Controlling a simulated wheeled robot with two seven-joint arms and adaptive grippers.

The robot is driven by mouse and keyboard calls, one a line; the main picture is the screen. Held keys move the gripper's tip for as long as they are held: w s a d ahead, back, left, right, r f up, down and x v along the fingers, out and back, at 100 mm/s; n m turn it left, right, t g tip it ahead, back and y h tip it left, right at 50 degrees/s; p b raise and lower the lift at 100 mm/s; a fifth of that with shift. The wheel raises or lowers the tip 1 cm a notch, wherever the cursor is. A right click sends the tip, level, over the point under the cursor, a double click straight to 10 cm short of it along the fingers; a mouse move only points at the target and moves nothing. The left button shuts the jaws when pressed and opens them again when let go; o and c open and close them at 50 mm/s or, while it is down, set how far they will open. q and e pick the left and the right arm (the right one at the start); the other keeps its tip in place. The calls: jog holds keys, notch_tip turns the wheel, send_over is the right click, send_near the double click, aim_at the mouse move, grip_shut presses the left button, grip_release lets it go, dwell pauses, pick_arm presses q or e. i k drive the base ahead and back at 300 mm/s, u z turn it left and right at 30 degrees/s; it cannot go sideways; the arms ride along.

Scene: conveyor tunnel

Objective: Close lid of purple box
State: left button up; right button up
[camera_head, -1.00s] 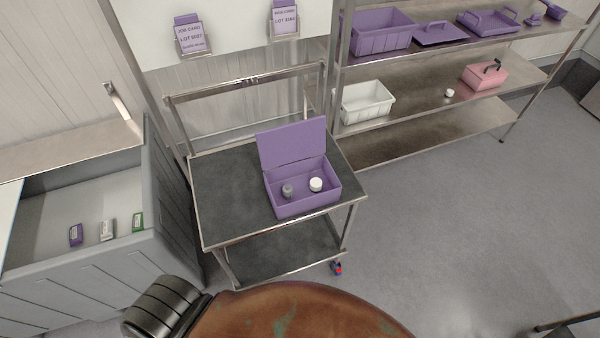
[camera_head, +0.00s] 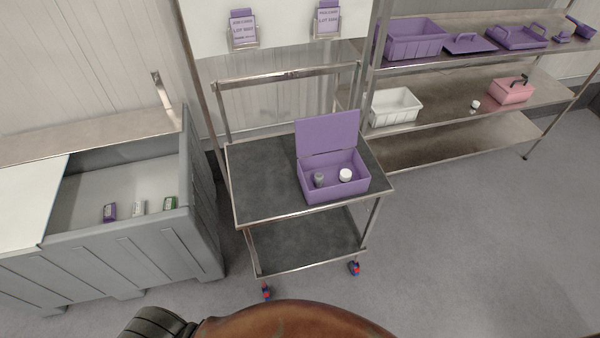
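The purple box (camera_head: 337,190) stands on the top shelf of a metal cart (camera_head: 262,185), towards its right side. Its purple lid (camera_head: 327,134) is open and stands up at the back edge. Inside the box are a grey item (camera_head: 319,179) on the left and a white round item (camera_head: 345,174) on the right. Neither of my grippers shows in the head view. Only parts of my own body show at the bottom edge.
A grey bin (camera_head: 130,245) with several small items stands left of the cart. A metal rack (camera_head: 440,145) at the right holds purple trays, a white bin (camera_head: 395,107) and a pink box (camera_head: 511,91). Grey floor (camera_head: 470,240) is clear at the right.

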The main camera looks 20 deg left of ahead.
aim_at(319, 134)
jog(key=u, duration=0.35)
jog(key=k, duration=0.85)
jog(key=z, duration=0.45)
jog(key=i, duration=1.35)
jog(key=u, duration=0.5)
jog(key=i, duration=0.4)
jog(key=u, duration=0.45)
